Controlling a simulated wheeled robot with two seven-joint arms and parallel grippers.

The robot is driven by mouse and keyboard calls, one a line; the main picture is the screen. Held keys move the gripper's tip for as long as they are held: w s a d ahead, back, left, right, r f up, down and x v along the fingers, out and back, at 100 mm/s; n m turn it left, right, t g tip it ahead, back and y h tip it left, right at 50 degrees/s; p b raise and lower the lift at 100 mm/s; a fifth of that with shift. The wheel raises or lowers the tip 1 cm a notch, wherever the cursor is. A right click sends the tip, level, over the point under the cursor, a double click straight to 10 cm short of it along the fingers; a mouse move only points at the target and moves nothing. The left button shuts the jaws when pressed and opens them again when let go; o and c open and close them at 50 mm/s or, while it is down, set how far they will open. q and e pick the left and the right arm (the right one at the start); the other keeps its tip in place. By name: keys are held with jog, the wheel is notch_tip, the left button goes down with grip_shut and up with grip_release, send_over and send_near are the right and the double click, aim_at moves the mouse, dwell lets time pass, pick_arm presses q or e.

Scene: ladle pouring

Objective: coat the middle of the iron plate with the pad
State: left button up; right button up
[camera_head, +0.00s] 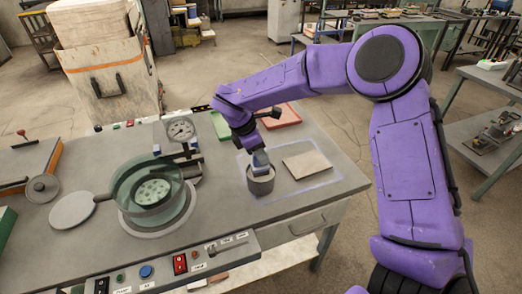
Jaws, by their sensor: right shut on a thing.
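My right gripper (250,136) points down over the bench and is shut on a small blue-grey block, which looks like the pad (260,160). The pad's lower part is at the mouth of a grey round cup (261,184); its bottom is hidden by the rim, and I cannot tell whether it touches the inside. A flat, square, beige-grey plate (307,164), which may be the iron plate, lies on the bench just right of the cup. Its middle is bare. My left gripper is not in view.
A pale outlined area on the bench surrounds the cup and square plate. To the left stand a greenish glass vessel (150,192), a dial gauge (181,130) and a round grey disc (73,210). Red (284,116) and green (221,124) trays lie behind. Switches line the front edge.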

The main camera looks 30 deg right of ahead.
jog(key=shift+s+r, duration=0.1)
dwell(0.3)
jog(key=shift+f+b, duration=0.5)
dwell(0.4)
jog(key=shift+f+b, duration=0.1)
jog(key=shift+b, duration=0.2)
dwell(1.3)
jog(key=shift+r+p, duration=1.85)
jog(key=shift+r, duration=1.7)
